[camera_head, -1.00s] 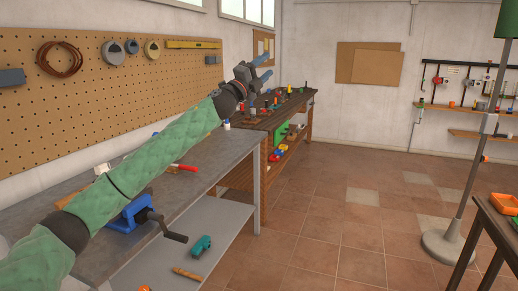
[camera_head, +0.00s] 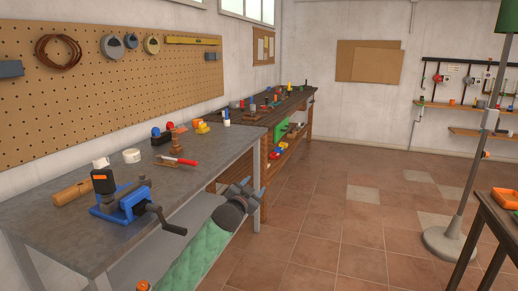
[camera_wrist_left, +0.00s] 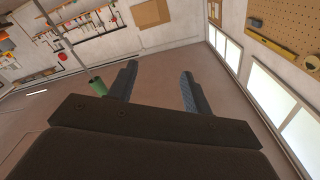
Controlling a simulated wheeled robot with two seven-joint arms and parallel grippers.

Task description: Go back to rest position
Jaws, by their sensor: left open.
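My left gripper (camera_head: 248,189) is beside the front edge of the grey workbench, low and near its right end, with my green-sleeved arm below it. In the left wrist view its two fingers (camera_wrist_left: 157,88) stand apart with nothing between them. Its fingers point up and away over the floor. My right gripper is in neither view.
The grey workbench (camera_head: 60,226) holds a blue vise (camera_head: 124,204), a red-handled tool (camera_head: 178,161) and several small items. A darker workbench (camera_head: 290,103) stands behind it. A lamp stand (camera_head: 462,190) and a table (camera_head: 500,228) are at right. The tiled floor between is clear.

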